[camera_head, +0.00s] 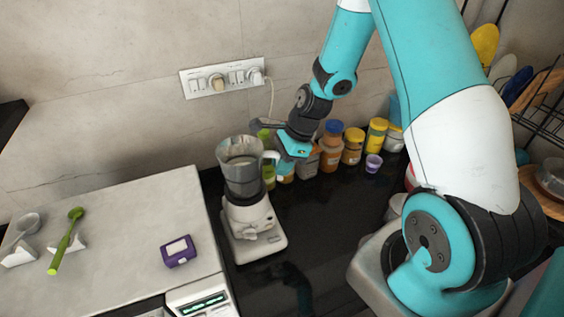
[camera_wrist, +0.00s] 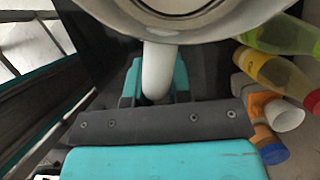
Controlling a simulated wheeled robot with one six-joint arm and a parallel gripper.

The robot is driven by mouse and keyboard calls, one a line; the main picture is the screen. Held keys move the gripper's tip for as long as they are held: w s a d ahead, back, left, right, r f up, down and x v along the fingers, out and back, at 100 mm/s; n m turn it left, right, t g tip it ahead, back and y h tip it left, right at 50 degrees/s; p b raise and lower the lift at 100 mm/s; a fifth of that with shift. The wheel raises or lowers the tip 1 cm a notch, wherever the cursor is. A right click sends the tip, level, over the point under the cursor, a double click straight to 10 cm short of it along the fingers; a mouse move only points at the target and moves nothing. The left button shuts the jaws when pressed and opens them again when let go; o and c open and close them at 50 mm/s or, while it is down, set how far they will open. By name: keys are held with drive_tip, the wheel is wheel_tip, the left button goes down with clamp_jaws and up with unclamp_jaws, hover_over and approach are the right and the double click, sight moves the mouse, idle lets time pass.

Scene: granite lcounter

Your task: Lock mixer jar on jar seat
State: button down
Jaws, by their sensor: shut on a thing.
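The mixer jar (camera_head: 242,172) is a clear, grey-looking jar with a white handle. It stands upright on or right over the jar seat of the white mixer base (camera_head: 252,222); whether it is locked cannot be told. My gripper (camera_head: 290,147) is at the jar's right side, shut on its handle. In the wrist view the white handle (camera_wrist: 157,72) passes between the teal fingers, and the round jar rim (camera_wrist: 190,38) fills the top. The seat joint is too small to make out clearly.
Several bottles and jars (camera_head: 331,150) stand behind and right of my gripper along the wall. A purple box (camera_head: 178,251) and a green spoon (camera_head: 66,240) lie on the pale counter (camera_head: 125,215) at left. The dark counter (camera_head: 315,220) is clear right of the mixer. A socket panel (camera_head: 222,78) is on the wall.

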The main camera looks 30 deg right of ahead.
drive_tip(key=shift+a+r, duration=0.1)
drive_tip(key=shift+r, duration=0.05)
drive_tip(key=shift+s+a+m+t+p, duration=0.15)
drive_tip(key=shift+s+a+m+t, duration=0.15)
drive_tip(key=shift+s+a+m, duration=0.35)
drive_tip(key=shift+s+a+m+t+p, duration=0.15)
drive_tip(key=shift+s+a+m+t, duration=0.15)
drive_tip(key=shift+m, duration=0.65)
drive_tip(key=shift+s+a+m+h, duration=0.2)
drive_tip(key=shift+a+m+h, duration=0.05)
drive_tip(key=shift+m+h, duration=0.05)
drive_tip(key=c, duration=1)
unclamp_jaws()
drive_tip(key=shift+s+d, duration=0.1)
drive_tip(key=shift+c, duration=0.8)
drive_tip(key=p+v, duration=0.2)
drive_tip(key=v, duration=0.5)
drive_tip(key=shift+p, duration=0.35)
